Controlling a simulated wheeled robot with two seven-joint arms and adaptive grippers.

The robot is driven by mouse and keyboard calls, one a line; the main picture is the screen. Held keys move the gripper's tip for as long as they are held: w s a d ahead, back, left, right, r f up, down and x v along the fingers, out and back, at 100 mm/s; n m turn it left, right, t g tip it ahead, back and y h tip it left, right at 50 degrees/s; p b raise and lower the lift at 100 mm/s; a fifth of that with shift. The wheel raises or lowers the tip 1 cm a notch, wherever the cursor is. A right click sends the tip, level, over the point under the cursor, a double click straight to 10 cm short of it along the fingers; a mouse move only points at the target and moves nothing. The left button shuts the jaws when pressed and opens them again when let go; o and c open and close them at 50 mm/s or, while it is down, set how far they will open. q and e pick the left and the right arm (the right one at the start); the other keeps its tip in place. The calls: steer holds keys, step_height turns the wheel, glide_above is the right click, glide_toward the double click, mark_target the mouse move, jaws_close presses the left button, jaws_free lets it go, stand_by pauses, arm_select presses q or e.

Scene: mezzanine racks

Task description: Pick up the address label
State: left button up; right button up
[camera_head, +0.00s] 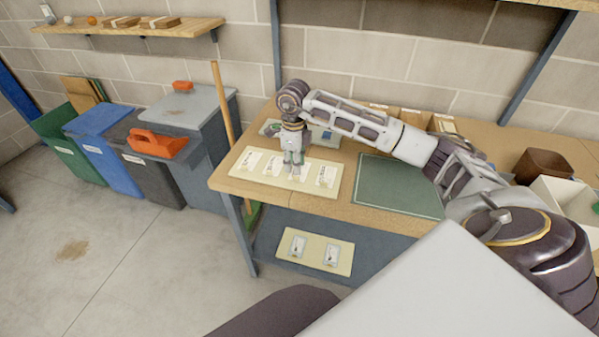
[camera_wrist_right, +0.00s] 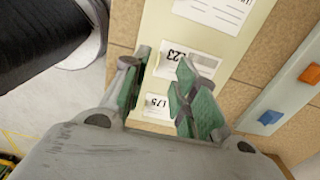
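A cream board (camera_head: 260,178) lies on the wooden bench with several white labels on it. In the right wrist view, a white label with printed lines (camera_wrist_right: 215,10) lies on the board at the top, looking like an address label. Nearer me are a label reading 23 (camera_wrist_right: 172,58) and one reading 75 (camera_wrist_right: 157,101), both partly hidden by the fingers. My right gripper (camera_head: 292,172) points down over the middle of the board. Its green-padded fingers (camera_wrist_right: 163,78) are apart, with nothing between them; contact with the board cannot be told. My left gripper is out of view.
A green mat (camera_head: 400,187) lies right of the board, clear. A second cream board (camera_head: 315,262) with two labels sits on the lower shelf. A wooden handle (camera_head: 222,105) stands at the bench's left end, near several bins (camera_head: 100,124). A brown box (camera_head: 542,164) stands at right.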

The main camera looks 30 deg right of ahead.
mark_target(295, 180)
steer(key=shift+f+p, duration=0.45)
steer(key=shift+f, duration=2.05)
steer(key=shift+c, duration=0.2)
jaws_close()
